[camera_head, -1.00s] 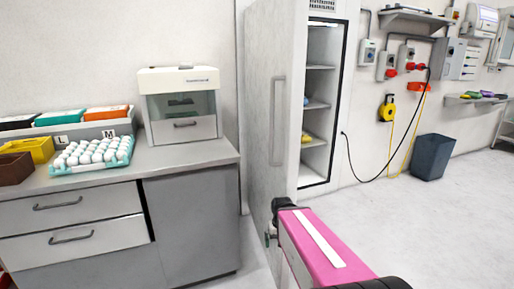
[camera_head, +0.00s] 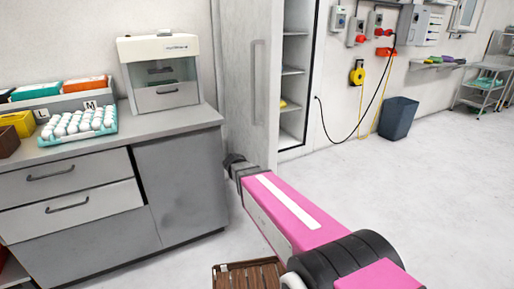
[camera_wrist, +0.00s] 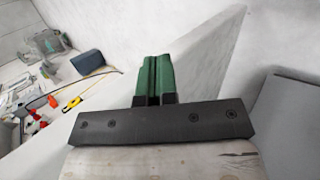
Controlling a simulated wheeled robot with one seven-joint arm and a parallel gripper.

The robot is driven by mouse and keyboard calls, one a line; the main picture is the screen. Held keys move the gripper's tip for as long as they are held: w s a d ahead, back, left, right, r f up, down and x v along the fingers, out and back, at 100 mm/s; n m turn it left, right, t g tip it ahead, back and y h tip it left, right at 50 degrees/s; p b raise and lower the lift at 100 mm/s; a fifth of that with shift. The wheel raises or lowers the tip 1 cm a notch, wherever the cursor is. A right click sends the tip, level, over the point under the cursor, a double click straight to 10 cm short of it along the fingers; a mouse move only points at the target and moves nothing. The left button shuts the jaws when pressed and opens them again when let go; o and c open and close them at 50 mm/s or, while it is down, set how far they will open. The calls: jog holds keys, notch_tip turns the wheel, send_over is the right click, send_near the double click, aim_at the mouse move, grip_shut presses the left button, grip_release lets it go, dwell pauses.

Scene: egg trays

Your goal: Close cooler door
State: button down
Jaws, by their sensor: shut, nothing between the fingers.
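The tall white cooler stands open, its shelves (camera_head: 292,70) showing in the head view. Its door (camera_head: 240,60) stands swung out on the left, with a long vertical handle (camera_head: 258,95). My arm reaches to the lower part of the door, near the counter's right end. The dark wrist end overlaps the door there, and the fingertips are hidden in the head view. In the wrist view, my gripper's green fingers (camera_wrist: 153,62) are together and empty. A broad white surface, probably the door (camera_wrist: 190,65), lies just beyond them; I cannot tell whether they touch it.
A grey counter (camera_head: 150,125) with drawers stands left of the door, bearing an egg tray (camera_head: 70,138) and a white machine (camera_head: 160,45). A brown slatted wooden thing (camera_head: 245,275) is on the floor below my arm. Floor to the right is open, with a dark bin (camera_head: 398,118).

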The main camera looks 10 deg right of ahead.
jog(key=w+a+r+t+h, duration=0.1)
jog(key=w+a+r+h, duration=0.4)
jog(key=w+r, duration=0.15)
jog(key=t+h, duration=0.2)
jog(key=h, duration=0.2)
send_near(261, 142)
jog(key=d, duration=0.5)
jog(key=w+d, duration=0.1)
jog(key=d, duration=0.1)
jog(key=shift+d+f, duration=0.1)
jog(key=shift+d, duration=0.2)
